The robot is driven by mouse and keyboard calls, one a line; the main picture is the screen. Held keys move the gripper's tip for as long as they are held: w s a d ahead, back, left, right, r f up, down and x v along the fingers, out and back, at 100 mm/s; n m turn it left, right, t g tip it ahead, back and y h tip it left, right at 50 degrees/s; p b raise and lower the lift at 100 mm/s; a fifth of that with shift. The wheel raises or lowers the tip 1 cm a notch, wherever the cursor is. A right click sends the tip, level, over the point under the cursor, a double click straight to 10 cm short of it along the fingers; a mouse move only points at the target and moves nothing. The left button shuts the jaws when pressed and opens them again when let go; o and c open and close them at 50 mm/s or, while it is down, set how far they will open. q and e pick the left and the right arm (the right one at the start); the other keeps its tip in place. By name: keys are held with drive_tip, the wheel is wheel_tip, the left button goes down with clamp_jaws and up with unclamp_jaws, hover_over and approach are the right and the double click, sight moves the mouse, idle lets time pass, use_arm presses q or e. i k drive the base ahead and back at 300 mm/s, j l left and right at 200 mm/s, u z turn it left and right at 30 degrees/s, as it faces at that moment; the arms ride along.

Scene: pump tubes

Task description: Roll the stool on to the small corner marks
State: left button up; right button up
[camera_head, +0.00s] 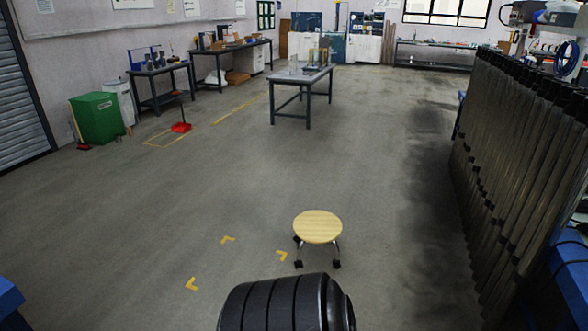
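The stool (318,227) has a round pale wooden seat and metal legs on black casters. It stands upright on the floor in the lower middle of the head view. Three small yellow corner marks show on the floor to its left: a far one (228,239), one close to the stool's left casters (282,255), and a near left one (191,284). The seat is to the right of the marks. A black ribbed part, apparently mine, covers the floor at the bottom centre. Neither of my grippers is in view.
A rack of tall dark tubes (520,170) stands along the right. A grey worktable (302,82) is farther back. A green bin (97,118) and a red dustpan (181,127) are at the left. Blue edges show at lower left (9,298) and right. Open floor surrounds the stool.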

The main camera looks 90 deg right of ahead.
sight(312, 226)
drive_tip(key=z, duration=3)
drive_tip(key=i+l, duration=0.2)
drive_tip(key=i, duration=0.25)
drive_tip(key=i+l, duration=0.25)
drive_tip(key=i, duration=0.2)
drive_tip(key=i+l, duration=0.2)
drive_tip(key=i, duration=0.25)
drive_tip(key=i+l+u, duration=0.1)
drive_tip(key=i+l, duration=0.15)
drive_tip(key=i, duration=0.2)
